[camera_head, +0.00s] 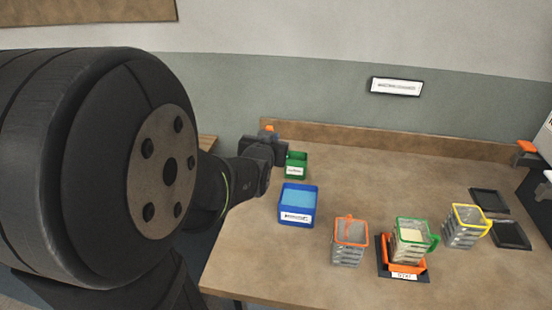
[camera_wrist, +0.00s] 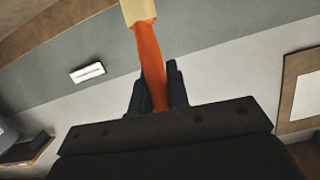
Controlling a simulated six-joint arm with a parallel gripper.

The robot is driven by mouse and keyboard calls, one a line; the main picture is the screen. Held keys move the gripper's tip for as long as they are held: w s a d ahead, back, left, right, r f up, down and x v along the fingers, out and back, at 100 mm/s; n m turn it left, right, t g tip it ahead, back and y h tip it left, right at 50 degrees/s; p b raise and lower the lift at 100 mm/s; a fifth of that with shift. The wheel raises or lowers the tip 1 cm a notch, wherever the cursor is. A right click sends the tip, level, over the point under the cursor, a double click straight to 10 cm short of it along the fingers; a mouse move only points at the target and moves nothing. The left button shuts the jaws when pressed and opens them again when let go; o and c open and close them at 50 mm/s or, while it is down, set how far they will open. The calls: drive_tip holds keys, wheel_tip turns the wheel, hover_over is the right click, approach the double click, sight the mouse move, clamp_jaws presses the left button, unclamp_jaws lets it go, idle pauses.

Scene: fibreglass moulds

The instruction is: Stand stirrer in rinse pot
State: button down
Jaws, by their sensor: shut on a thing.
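My gripper (camera_wrist: 157,90) is shut on the stirrer (camera_wrist: 150,55), an orange shaft with a cream end that points to the top of the wrist view and is cut off there. In the head view my gripper (camera_head: 268,147) is at the table's far left, beside the green container, and a small orange part of the stirrer (camera_head: 269,128) shows above it. A blue pot (camera_head: 298,217) with light blue contents and a white label stands in front of it. A small green container (camera_head: 296,174) also has a label. I cannot read which label says rinse.
Right of the blue pot stand a clear orange-rimmed jug (camera_head: 350,243), a green-rimmed jug (camera_head: 411,238) on an orange and black base (camera_head: 403,270), and a yellow-rimmed jug (camera_head: 466,228). Black trays (camera_head: 511,236) lie at right. The table's middle back is clear; a low backboard (camera_head: 400,143) edges it.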

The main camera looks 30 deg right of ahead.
drive_tip(key=s+d+m+g+h, duration=0.2)
drive_tip(key=s+g, duration=0.3)
drive_tip(key=s, duration=0.6)
drive_tip(key=shift+f+m+h, duration=0.25)
drive_tip(key=shift+m+h, duration=0.05)
drive_tip(key=shift+m, duration=0.6)
drive_tip(key=shift+f, duration=0.1)
wheel_tip(320, 180, down, 10)
drive_tip(key=shift+w+d, duration=0.4)
